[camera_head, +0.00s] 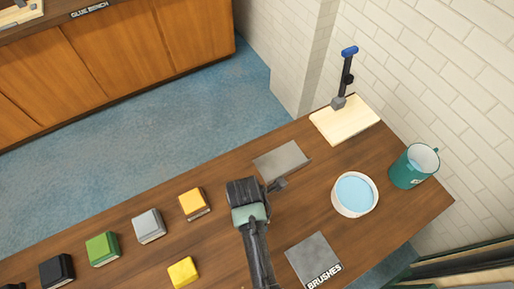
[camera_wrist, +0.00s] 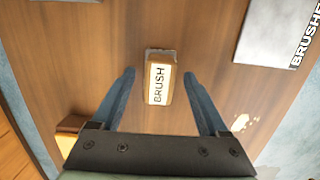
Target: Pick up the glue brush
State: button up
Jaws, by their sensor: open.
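The glue brush (camera_wrist: 160,84) shows in the wrist view as a small tan block with a white label reading BRUSH and a grey end at its far side. It lies on the wooden table. My gripper (camera_wrist: 160,73) is open, with one dark blue-grey finger on each side of the brush and a visible gap on both sides. I cannot tell how high the fingers are above the table. In the head view my gripper (camera_head: 266,188) is over the table, and the brush is hidden behind it.
A grey plate labelled BRUSHES (camera_head: 314,260) and a plain grey plate (camera_head: 281,160) lie nearby. A white bowl of blue liquid (camera_head: 355,193), a green mug (camera_head: 412,168) and a board with a clamp (camera_head: 345,119) are at right. Several coloured blocks, including an orange one (camera_head: 194,203), are at left.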

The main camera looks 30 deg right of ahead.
grip_shut()
dwell(0.4)
notch_tip(320, 180, up, 10)
jog(key=shift+b, duration=0.65)
